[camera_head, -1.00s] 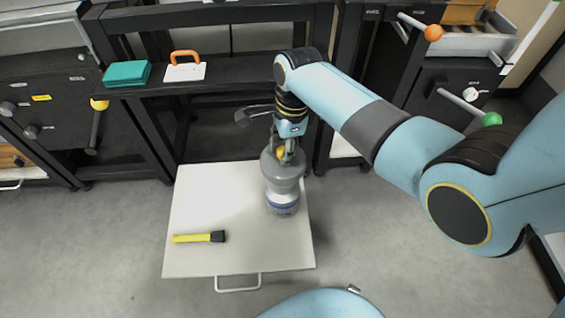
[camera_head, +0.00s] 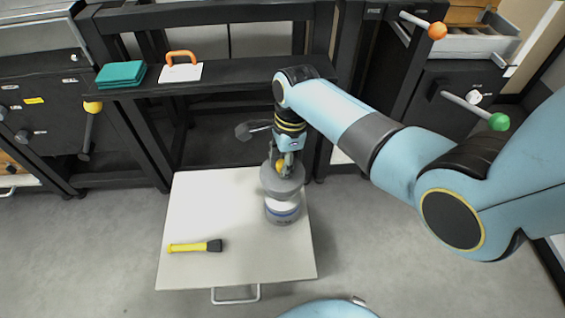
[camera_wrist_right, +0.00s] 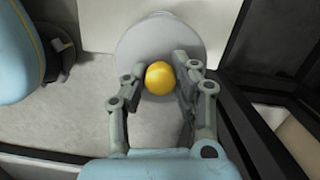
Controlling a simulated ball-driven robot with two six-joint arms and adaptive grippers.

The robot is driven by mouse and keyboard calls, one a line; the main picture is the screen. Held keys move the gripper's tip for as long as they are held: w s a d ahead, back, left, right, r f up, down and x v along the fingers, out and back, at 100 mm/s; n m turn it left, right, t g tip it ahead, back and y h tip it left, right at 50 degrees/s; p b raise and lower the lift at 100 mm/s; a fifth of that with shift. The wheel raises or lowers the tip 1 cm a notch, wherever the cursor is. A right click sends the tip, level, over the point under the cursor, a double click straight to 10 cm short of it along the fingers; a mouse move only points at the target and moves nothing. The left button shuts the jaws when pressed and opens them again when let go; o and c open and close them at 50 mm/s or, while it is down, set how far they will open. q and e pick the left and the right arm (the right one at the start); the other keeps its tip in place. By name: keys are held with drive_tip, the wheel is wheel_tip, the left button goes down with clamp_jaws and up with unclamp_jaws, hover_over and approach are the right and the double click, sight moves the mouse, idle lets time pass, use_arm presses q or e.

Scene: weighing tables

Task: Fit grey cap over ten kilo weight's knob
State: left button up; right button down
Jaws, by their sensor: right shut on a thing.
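The grey cap (camera_head: 281,186) with a yellow ball grip (camera_wrist_right: 159,78) is in my right gripper (camera_head: 284,170). Its fingers are shut on the yellow ball, seen from above in the right wrist view (camera_wrist_right: 155,85). The cap is upright over the ten kilo weight (camera_head: 283,217), a pale grey cylinder with a blue band, on the right side of the pale table. The cap hides the weight's knob. A light strip shows between cap rim and blue band; I cannot tell whether the cap touches the weight. My left gripper is out of view.
The pale table (camera_head: 225,265) also bears a yellow and black flashlight-like object (camera_head: 195,246). The dark shelf behind holds a teal box (camera_head: 121,74) and an orange-handled white piece (camera_head: 181,68). Levers stand at left and right. The table's left half is mostly clear.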

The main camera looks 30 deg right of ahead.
drive_tip(key=shift+f, duration=0.15)
drive_tip(key=shift+f, duration=0.45)
drive_tip(key=c, duration=1.1)
unclamp_jaws()
drive_tip(key=shift+o, duration=0.2)
